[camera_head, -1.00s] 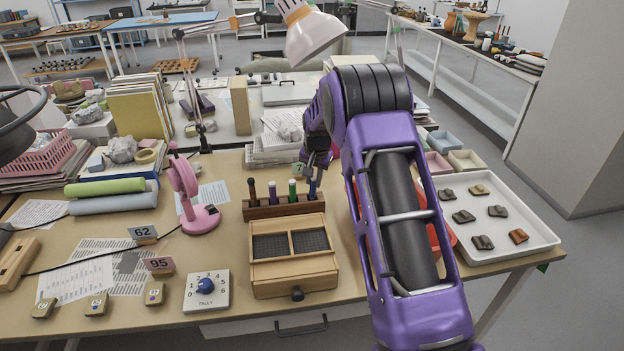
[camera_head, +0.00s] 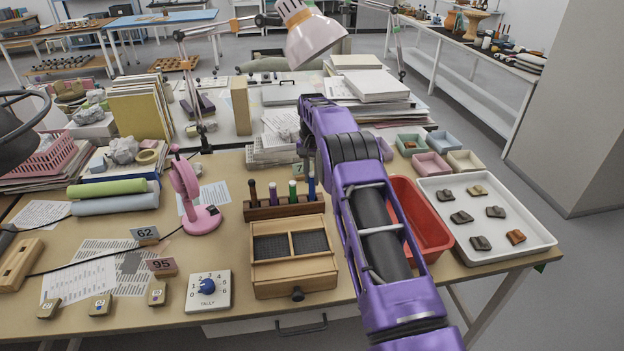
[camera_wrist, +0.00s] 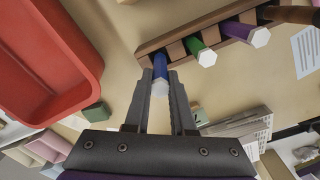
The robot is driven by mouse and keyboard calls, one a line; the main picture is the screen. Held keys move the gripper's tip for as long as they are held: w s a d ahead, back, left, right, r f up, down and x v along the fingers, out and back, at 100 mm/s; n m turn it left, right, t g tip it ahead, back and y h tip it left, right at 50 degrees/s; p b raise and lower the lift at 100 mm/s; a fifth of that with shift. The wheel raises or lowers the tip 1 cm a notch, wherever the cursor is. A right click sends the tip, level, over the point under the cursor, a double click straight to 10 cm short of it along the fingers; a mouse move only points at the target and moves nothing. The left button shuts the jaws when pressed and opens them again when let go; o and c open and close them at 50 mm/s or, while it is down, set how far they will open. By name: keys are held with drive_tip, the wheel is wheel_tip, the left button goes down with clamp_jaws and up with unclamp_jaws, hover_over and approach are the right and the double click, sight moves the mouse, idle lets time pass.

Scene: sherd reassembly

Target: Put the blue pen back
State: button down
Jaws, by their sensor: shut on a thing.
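The blue pen (camera_head: 311,189) stands roughly upright at the right end of the wooden pen rack (camera_head: 262,212). My gripper (camera_wrist: 160,76) is shut on the blue pen, which also shows between the fingertips in the wrist view (camera_wrist: 160,66), its pale end toward the camera. The pen's far end meets the end slot of the rack (camera_wrist: 148,48); how deep it sits is hidden. A green pen (camera_head: 292,190), a purple pen (camera_head: 273,192) and a dark brown one (camera_head: 253,192) stand in the other slots.
A wooden box with dark panels (camera_head: 292,272) stands in front of the rack. A red tray (camera_head: 425,222) lies to the right, beneath my arm, beside a white tray of sherds (camera_head: 535,240).

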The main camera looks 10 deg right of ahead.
drive_tip(key=shift+f, duration=0.8)
drive_tip(key=shift+f, duration=0.1)
drive_tip(key=shift+f+b, duration=0.35)
drive_tip(key=shift+f, duration=0.05)
drive_tip(key=c, duration=0.8)
unclamp_jaws()
drive_tip(key=shift+o, duration=0.2)
wheel_tip(320, 180, up, 8)
drive_tip(key=shift+r+p, duration=0.25)
drive_tip(key=shift+p, duration=0.25)
